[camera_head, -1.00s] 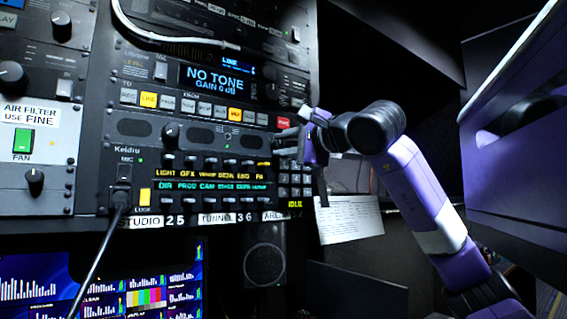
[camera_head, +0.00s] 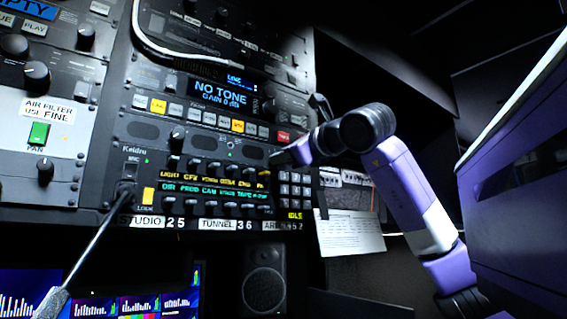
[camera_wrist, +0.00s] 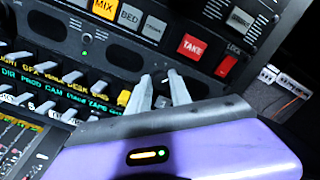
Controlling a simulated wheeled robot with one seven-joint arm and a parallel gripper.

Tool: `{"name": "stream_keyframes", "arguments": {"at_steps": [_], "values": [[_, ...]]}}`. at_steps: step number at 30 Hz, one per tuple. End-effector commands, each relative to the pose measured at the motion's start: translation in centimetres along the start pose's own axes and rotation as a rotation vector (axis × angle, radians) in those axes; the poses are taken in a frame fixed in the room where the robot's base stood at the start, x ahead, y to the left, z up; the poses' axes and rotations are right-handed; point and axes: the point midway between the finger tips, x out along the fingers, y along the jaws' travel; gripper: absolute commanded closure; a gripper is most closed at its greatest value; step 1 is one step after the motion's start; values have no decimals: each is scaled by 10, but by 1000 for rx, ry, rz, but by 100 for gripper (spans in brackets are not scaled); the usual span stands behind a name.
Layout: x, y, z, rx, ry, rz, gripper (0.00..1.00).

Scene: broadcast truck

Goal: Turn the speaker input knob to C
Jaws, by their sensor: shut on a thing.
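My gripper shows in the head view (camera_head: 274,157) at the right end of the Keidru panel (camera_head: 200,150), below the red TAKE button (camera_head: 284,136). In the wrist view its two grey fingers (camera_wrist: 161,92) point at the panel face, close together. They are shut on a small knob there, which they mostly hide. I cannot read its pointer, its label or any letter C. Another black knob (camera_head: 177,135) stands uncovered near the left of the same panel.
A keypad (camera_head: 294,190) sits just right of and below my gripper. A red LOCK control (camera_wrist: 226,67) is close to the right of the fingers. A paper sheet (camera_head: 350,232) hangs at right. A speaker (camera_head: 264,283) stands below.

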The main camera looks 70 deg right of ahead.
Motion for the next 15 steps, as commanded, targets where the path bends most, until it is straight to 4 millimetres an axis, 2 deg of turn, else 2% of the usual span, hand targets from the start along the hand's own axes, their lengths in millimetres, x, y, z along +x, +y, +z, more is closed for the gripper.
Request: {"name": "stream_keyframes", "arguments": {"at_steps": [1,15], "values": [[0,2,-4,19,9,2,100],[0,1,-4,84,12,0,100]]}}
